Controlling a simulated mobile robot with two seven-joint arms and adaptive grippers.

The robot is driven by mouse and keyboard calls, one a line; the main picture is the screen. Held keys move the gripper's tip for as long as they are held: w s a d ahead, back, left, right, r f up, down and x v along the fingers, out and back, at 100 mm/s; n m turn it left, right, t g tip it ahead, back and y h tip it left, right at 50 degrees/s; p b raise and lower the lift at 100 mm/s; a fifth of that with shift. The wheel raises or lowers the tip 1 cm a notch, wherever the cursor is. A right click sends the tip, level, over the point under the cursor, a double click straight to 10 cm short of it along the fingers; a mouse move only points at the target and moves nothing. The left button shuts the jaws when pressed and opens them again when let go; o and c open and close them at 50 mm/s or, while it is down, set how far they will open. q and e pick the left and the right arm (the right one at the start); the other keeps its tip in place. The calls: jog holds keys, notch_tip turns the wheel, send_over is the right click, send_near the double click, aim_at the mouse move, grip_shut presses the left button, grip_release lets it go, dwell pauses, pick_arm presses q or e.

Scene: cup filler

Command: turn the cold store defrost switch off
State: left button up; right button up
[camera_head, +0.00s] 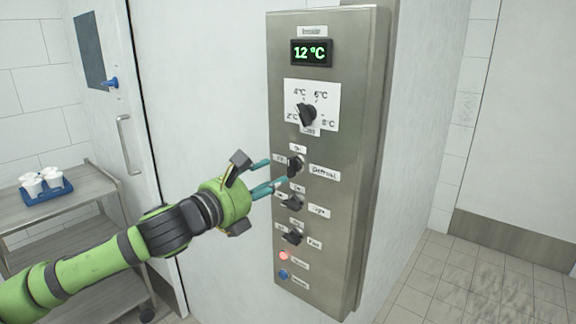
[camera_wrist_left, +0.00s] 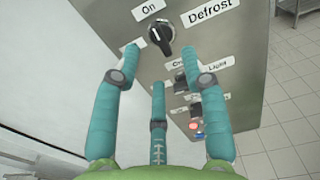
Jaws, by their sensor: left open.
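The defrost switch (camera_head: 296,165) is a black rotary knob on the steel control panel (camera_head: 340,200), below the temperature dial. My left gripper (camera_head: 268,175) is green with teal fingers and is open. Its fingertips (camera_wrist_left: 165,62) are close to the knob, on either side of it in the wrist view; I cannot tell whether they touch it. My right gripper is not in view.
Below the defrost knob are a light knob (camera_head: 292,202), another knob (camera_head: 292,237), a red lamp (camera_head: 284,256) and a blue button (camera_head: 283,274). A temperature dial (camera_head: 306,115) and a 12 °C display (camera_head: 311,52) are above. A cart (camera_head: 85,190) holds a blue tray of cups at left.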

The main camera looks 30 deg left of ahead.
aim_at(292, 167)
pick_arm(q)
jog(key=w+p, duration=0.3)
jog(key=w, duration=0.4)
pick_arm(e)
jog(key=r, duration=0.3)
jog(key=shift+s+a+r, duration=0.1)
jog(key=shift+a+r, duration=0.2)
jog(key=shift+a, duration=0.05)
pick_arm(q)
jog(key=shift+d, duration=0.1)
jog(key=shift+s, duration=0.1)
grip_shut()
